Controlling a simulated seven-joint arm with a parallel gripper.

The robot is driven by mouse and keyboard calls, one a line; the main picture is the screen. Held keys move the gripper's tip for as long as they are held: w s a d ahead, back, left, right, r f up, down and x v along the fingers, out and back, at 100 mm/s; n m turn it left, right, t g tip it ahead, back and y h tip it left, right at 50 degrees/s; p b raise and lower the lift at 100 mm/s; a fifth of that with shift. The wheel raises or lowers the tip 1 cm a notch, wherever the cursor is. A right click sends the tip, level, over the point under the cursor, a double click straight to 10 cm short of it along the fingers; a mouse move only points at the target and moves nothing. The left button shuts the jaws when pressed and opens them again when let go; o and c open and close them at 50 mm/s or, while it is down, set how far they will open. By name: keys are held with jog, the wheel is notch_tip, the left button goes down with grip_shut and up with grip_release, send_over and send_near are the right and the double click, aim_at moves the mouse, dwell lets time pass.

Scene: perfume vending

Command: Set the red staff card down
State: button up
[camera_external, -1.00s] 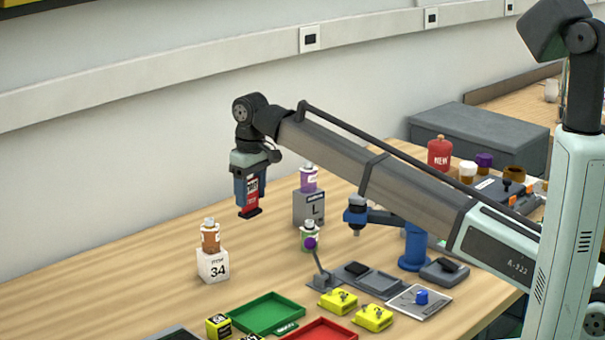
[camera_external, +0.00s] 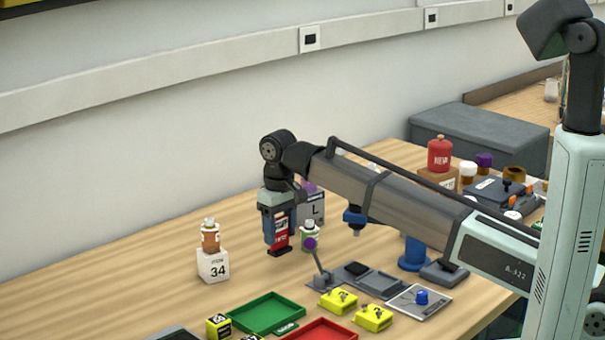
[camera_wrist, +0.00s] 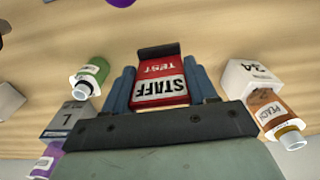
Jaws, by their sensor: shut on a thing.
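The red staff card (camera_external: 281,236) is held upright in my gripper (camera_external: 277,238), above the wooden table between the orange bottle and the green bottle. In the wrist view the card (camera_wrist: 161,82) shows a white panel reading STAFF and a red part reading TEST, with a dark strip at its far end. The blue fingers of my gripper (camera_wrist: 161,90) are shut on its two sides. Whether the card's lower edge touches the table I cannot tell.
An orange bottle (camera_external: 210,238) stands on a white block marked 34 (camera_external: 213,266). Green (camera_external: 268,313) and red (camera_external: 322,331) trays lie in front. The table's left side is clear.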

aim_at(280, 248)
jog(key=shift+f, duration=2.15)
jog(key=shift+f, duration=0.15)
jog(key=o, duration=1)
jog(key=shift+o, duration=0.2)
notch_tip(280, 248, up, 12)
jog(key=shift+r, duration=0.15)
jog(key=shift+w, duration=0.1)
